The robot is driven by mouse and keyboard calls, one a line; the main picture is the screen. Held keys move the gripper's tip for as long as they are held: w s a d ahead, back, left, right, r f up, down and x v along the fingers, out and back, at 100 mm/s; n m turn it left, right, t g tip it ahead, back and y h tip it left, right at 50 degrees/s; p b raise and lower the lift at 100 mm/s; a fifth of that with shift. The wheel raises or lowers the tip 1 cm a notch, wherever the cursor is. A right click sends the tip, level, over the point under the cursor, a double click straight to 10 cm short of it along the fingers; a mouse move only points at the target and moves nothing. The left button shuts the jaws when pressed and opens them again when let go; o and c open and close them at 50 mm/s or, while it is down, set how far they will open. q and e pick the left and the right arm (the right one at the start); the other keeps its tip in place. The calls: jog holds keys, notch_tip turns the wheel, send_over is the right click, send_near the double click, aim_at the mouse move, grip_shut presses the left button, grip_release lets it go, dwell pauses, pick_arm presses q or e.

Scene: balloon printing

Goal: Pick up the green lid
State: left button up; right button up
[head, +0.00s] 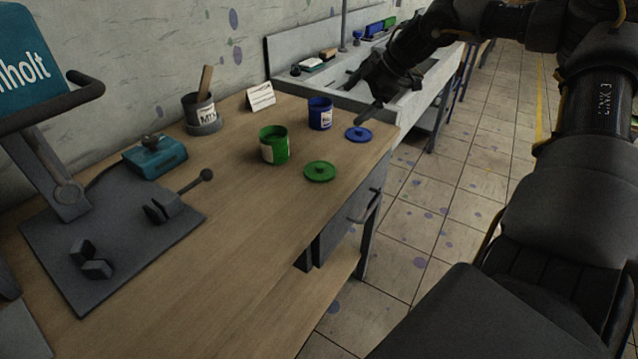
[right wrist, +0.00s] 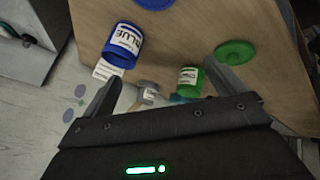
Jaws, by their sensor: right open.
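The green lid (head: 320,171) lies flat on the wooden table, a round disc with a small knob, near the table's right edge. In the right wrist view the green lid (right wrist: 235,51) is close to the tip of the right-hand finger. My right gripper (head: 363,106) is open and empty, above the far right part of the table near the blue lid, farther back than the green lid. Its two fingers also show spread in the right wrist view (right wrist: 168,72). My left gripper is not in view.
The open green can (head: 274,146) stands just left of the green lid. The blue can (head: 320,114) and blue lid (head: 358,134) are behind it. The table front is clear.

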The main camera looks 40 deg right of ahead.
jog(key=s+a+g, duration=0.4)
jog(key=s+a, duration=0.2)
jog(key=a, duration=0.4)
jog(key=b, duration=0.1)
send_over(320, 165)
jog(key=s+d, duration=0.2)
jog(key=d, duration=0.1)
jog(key=shift+m, duration=0.4)
jog(key=shift+w+a+f, duration=0.1)
jog(key=shift+a+f, duration=0.05)
jog(key=shift+f, duration=1.3)
jog(key=shift+w+a+f, duration=0.1)
jog(key=shift+f, duration=1.35)
jog(key=x, duration=0.4)
jog(key=shift+w+a+f, duration=0.2)
jog(key=shift+a, duration=0.25)
jog(key=shift+c, duration=0.6)
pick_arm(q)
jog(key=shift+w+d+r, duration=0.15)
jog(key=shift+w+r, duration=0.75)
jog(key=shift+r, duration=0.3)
pick_arm(e)
jog(key=c, duration=0.9)
